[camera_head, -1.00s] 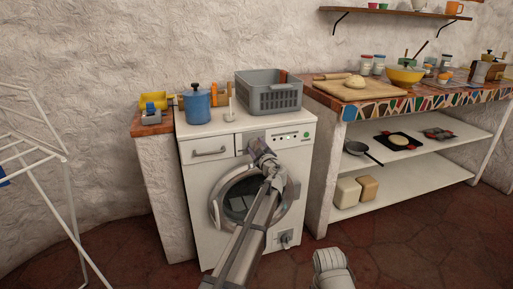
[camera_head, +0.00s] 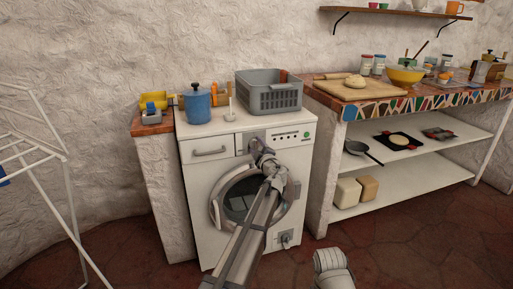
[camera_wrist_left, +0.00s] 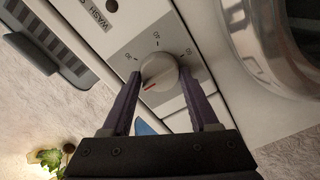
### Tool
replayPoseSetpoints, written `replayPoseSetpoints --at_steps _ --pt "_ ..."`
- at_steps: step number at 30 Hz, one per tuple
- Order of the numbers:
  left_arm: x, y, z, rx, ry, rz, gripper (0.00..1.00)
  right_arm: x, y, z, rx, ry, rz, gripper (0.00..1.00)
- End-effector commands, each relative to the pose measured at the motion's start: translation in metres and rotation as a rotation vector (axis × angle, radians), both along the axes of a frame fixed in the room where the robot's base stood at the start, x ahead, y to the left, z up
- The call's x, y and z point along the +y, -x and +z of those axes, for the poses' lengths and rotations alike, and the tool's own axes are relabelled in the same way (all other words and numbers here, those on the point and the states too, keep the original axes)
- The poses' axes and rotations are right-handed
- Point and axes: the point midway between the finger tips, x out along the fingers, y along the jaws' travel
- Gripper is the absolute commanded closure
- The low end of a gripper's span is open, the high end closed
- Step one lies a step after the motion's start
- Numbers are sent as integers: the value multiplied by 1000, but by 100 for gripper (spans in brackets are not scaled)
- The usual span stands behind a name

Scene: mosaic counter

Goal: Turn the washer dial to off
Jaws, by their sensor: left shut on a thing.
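The white washer (camera_head: 197,175) stands against the wall, with its round glass door below the control panel. In the left wrist view, the pale round dial (camera_wrist_left: 159,68) sits on a grey panel with printed numbers around it. A red mark on the dial points to the lower left of that picture. My left gripper (camera_wrist_left: 160,76) has its two dark fingers on either side of the dial, shut on it. In the head view, my left gripper (camera_head: 256,143) reaches the panel and hides most of the dial.
A blue pot (camera_head: 197,106) and a grey basket (camera_head: 270,97) stand on the washer. A mosaic counter (camera_head: 430,103) with shelves is at the right. A white drying rack (camera_head: 60,205) stands at the left. The floor in front is clear.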

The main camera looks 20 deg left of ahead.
Motion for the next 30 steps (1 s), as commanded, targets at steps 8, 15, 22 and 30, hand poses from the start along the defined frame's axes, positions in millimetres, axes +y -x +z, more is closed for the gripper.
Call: replayPoseSetpoints --at_steps 8,15,22,30 --pt "-1 1 -1 -1 4 0 27 0 0 0 0 0 0 100" --pt "0 0 0 0 1 0 10 0 0 0 0 0 0 100" --pt "-1 2 0 -1 1 0 10 0 0 0 0 0 0 100" --pt "-16 25 0 0 1 -1 10 0 0 0 0 0 0 100"
